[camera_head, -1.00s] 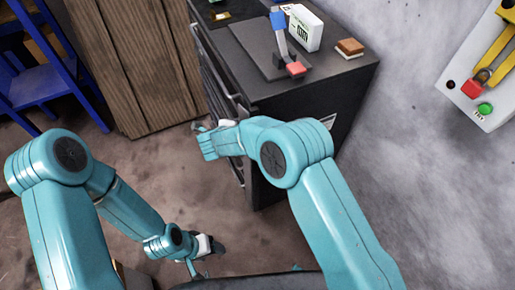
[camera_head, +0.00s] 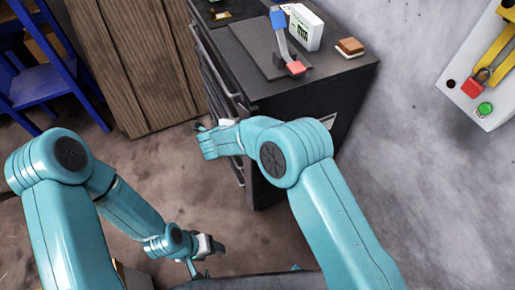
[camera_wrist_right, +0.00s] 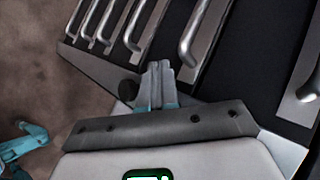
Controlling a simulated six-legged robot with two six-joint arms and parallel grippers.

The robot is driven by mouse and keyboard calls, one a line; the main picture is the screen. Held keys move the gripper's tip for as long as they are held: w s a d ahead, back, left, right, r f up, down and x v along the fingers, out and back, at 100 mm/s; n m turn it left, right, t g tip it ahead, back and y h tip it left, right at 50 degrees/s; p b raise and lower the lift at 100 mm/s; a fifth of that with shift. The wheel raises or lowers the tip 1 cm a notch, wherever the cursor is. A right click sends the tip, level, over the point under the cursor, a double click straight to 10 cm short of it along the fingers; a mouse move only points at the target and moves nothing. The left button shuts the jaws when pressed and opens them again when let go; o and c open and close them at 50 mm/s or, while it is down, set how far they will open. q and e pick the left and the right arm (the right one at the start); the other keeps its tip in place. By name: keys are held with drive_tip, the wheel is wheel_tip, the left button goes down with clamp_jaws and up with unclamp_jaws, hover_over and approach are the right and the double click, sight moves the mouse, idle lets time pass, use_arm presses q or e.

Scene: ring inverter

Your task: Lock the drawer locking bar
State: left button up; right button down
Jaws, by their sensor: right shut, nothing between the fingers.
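The dark drawer cabinet (camera_head: 300,105) stands in the middle of the head view, its handled front facing left. In the right wrist view, several metal drawer handles (camera_wrist_right: 188,40) cross the dark fronts. A grey metal strip (camera_wrist_right: 88,68) runs along the drawers' ends, with a dark round knob (camera_wrist_right: 129,89) at it; I cannot tell whether this is the locking bar. My right gripper (camera_wrist_right: 160,72) is shut and empty, close beside the knob, and contact is unclear. It also shows in front of the cabinet in the head view (camera_head: 201,127). My left gripper (camera_head: 206,262) hangs low, its jaws unclear.
On the cabinet top are a blue-and-red lever device (camera_head: 281,40), a white box (camera_head: 305,27) and a small brown block (camera_head: 350,47). A wooden cabinet (camera_head: 133,60) and blue shelf (camera_head: 45,85) stand left. A panel with a green button (camera_head: 485,109) is at right.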

idle(0.3)
drive_tip(key=v, duration=0.7)
drive_tip(key=shift+s, duration=0.25)
drive_tip(key=shift+s+r, duration=0.1)
idle(0.3)
